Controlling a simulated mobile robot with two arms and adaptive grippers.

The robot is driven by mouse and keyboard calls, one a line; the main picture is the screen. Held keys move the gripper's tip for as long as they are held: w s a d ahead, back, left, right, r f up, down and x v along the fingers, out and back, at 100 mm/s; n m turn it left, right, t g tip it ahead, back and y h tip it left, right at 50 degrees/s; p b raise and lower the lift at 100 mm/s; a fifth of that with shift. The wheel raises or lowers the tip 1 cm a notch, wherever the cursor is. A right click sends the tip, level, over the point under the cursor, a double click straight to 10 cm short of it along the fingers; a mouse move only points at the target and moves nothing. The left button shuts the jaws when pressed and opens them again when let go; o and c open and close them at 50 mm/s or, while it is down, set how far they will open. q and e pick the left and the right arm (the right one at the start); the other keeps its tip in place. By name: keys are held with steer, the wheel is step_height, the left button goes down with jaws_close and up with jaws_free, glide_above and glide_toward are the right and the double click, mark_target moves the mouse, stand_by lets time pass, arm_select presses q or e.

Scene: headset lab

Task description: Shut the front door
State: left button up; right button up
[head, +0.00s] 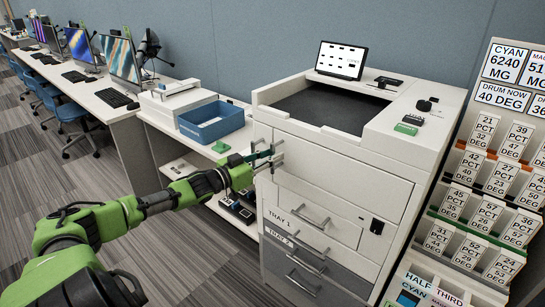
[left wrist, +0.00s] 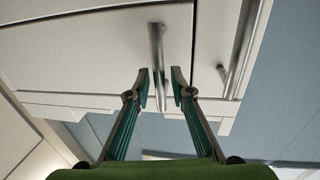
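The white printer (head: 345,150) stands right of centre in the head view. Its front door (head: 345,182) is the white panel above the drawer marked TRAY 1 (head: 330,235). I cannot tell whether the door stands slightly ajar. My left gripper (head: 270,158) is at the printer's upper left front edge, beside a small metal handle (head: 279,150). In the left wrist view the gripper (left wrist: 165,90) is open, with a finger on each side of a metal bar handle (left wrist: 157,62); contact is not clear. My right gripper is out of view.
A second bar handle (left wrist: 240,50) is right of the fingers in the left wrist view. A bench with a blue bin (head: 212,121) stands left of the printer. A rack of labelled cards (head: 490,180) stands close on its right.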

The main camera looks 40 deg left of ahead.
arm_select(q)
steer(key=s+a, duration=0.1)
steer(key=s, duration=1)
steer(key=shift+s+a, duration=0.4)
stand_by(0.6)
stand_by(0.5)
